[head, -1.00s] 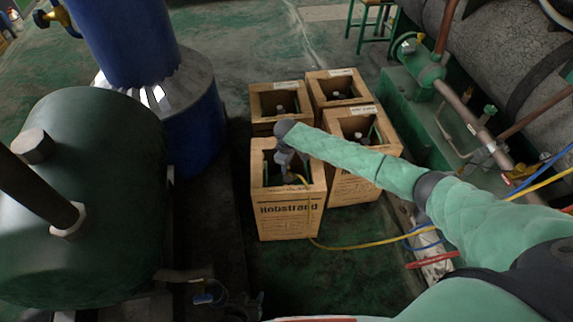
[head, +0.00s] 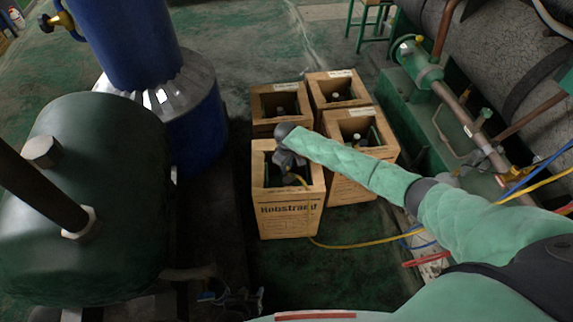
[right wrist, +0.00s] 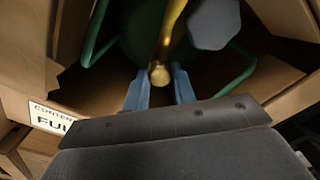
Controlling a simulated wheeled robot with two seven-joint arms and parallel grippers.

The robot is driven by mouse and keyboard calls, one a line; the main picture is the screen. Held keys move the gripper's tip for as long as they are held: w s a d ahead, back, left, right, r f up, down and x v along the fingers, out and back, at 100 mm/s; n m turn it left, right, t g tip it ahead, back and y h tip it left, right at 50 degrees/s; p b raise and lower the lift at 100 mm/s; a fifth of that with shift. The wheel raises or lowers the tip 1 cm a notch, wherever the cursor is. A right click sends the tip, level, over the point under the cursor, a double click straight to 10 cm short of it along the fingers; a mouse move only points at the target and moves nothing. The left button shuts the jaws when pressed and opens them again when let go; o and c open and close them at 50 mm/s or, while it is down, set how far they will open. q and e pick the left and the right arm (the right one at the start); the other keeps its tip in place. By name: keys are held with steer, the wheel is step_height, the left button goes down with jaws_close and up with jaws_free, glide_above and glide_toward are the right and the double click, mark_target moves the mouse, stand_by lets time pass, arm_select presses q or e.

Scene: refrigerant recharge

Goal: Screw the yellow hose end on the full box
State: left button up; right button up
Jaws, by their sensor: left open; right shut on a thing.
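My right gripper (head: 290,177) is down in the opening of the front-left cardboard box (head: 290,222). In the right wrist view its two blue fingers (right wrist: 160,88) are shut on the brass-yellow end of the yellow hose (right wrist: 160,74). This box carries a white label reading "FULL" (right wrist: 55,118). Inside it a dark green cylinder with green handle bars (right wrist: 238,70) shows; the hose end is over it, and I cannot tell whether they touch. The yellow hose (head: 345,246) runs out over the box front and off to the right. My left gripper (head: 240,303) is open, low in the head view.
Three more open boxes (head: 338,85) stand close behind and right, with bottle tops inside. A dark green tank (head: 90,180) and a blue column (head: 125,45) stand left. Green machinery and pipes (head: 425,100) stand right. The floor in front of the boxes is clear apart from the hose.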

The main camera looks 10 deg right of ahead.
steer(key=shift+m+p, duration=0.45)
steer(key=shift+m, duration=0.05)
steer(key=shift+p, duration=0.3)
steer(key=shift+m+p, duration=1.05)
steer(key=shift+m, duration=0.05)
steer(key=shift+m+p, duration=0.65)
steer(key=shift+m, duration=0.05)
steer(key=shift+f, duration=0.1)
